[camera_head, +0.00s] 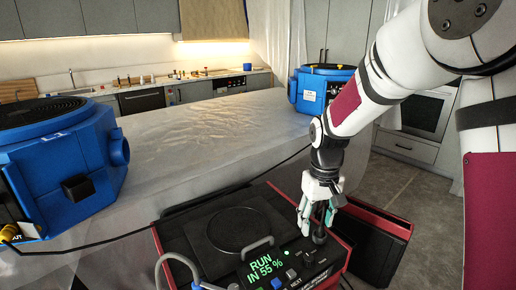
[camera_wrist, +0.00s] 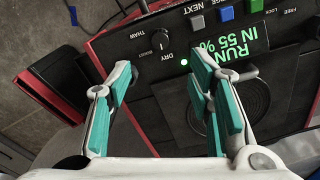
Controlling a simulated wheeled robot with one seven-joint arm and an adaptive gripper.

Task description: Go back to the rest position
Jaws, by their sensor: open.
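My gripper (camera_head: 318,210) hangs low over the front right part of a red and black machine, close to its control panel (camera_head: 290,268). In the wrist view my gripper (camera_wrist: 165,95) is open, its two teal-padded fingers apart with nothing between them. The dial knob (camera_wrist: 160,41), between the DRY and THAW marks, lies just beyond the fingertips. The green display (camera_wrist: 236,46) reads "RUN IN 55 %". A small green light (camera_wrist: 184,62) is lit beside the dial. Whether a finger touches the panel cannot be told.
A blue machine (camera_head: 65,160) stands at the left and another blue unit (camera_head: 318,90) stands behind my arm. A plastic-covered counter (camera_head: 200,130) lies between them. Black cables cross beside the red machine. A kitchen counter runs along the back, and open floor (camera_head: 395,185) shows at the right.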

